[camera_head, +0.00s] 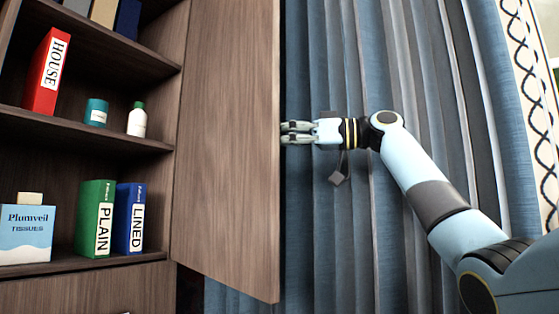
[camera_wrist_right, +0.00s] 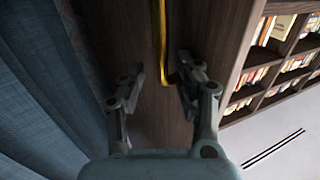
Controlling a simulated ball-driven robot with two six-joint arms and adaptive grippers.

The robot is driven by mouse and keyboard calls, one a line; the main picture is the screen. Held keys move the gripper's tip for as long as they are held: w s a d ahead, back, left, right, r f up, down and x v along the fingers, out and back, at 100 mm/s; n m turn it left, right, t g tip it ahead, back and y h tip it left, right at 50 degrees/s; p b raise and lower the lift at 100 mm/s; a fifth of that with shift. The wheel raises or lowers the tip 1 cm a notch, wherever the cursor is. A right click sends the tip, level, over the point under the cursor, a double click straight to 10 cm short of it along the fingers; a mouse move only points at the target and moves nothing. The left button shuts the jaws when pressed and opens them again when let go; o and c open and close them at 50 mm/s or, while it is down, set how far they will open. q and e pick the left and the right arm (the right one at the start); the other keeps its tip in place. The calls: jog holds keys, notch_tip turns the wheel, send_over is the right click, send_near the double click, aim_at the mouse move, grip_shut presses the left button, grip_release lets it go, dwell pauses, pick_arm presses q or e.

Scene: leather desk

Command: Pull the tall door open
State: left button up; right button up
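The tall brown wooden door (camera_head: 228,140) stands swung wide open from the cabinet, and the shelves beside it are exposed. My right gripper (camera_head: 290,132) is at the far side of the door, by its free edge, with its fingertips partly hidden behind that edge. In the right wrist view, the gripper (camera_wrist_right: 158,72) has its two fingers spread apart before the door (camera_wrist_right: 138,40). A thin brass handle (camera_wrist_right: 162,45) runs between them, nearer the right finger, with a visible gap on the left. The handle is hidden in the head view. My left gripper is out of view.
The cabinet shelves (camera_head: 80,120) hold a red HOUSE binder (camera_head: 47,72), a teal jar (camera_head: 96,112), a white bottle (camera_head: 137,119), a tissue box (camera_head: 25,234), and green (camera_head: 95,219) and blue (camera_head: 130,218) binders. Blue curtains (camera_head: 330,230) hang behind my right arm.

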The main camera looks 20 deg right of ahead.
jog(key=shift+r, duration=2)
